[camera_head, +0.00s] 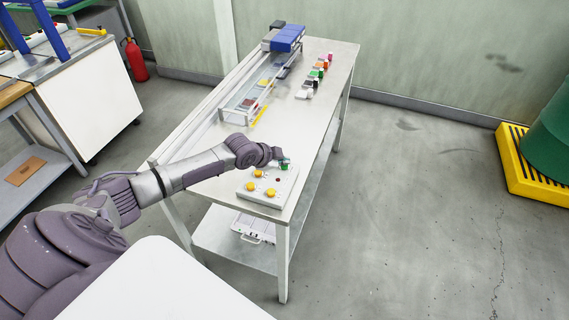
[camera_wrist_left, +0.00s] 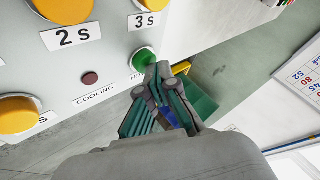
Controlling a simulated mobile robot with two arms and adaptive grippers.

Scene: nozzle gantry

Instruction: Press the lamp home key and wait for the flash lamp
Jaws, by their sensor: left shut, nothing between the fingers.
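A pale key box (camera_head: 262,188) sits at the near end of the metal table. It has yellow keys (camera_head: 271,192), a small dark red round lamp (camera_head: 278,180) and a green key (camera_head: 285,168). In the left wrist view the green key (camera_wrist_left: 143,58) has a label starting "HO", partly hidden. The dark red lamp (camera_wrist_left: 90,78) looks unlit, with "COOLING" beneath it. My left gripper (camera_head: 281,160) is shut and empty at the green key. Its fingertips (camera_wrist_left: 158,72) overlap the key's edge; I cannot tell whether they press it. My right gripper is not in view.
A gantry rail (camera_head: 247,95), a blue box (camera_head: 288,38) and several coloured blocks (camera_head: 318,73) stand farther along the table.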

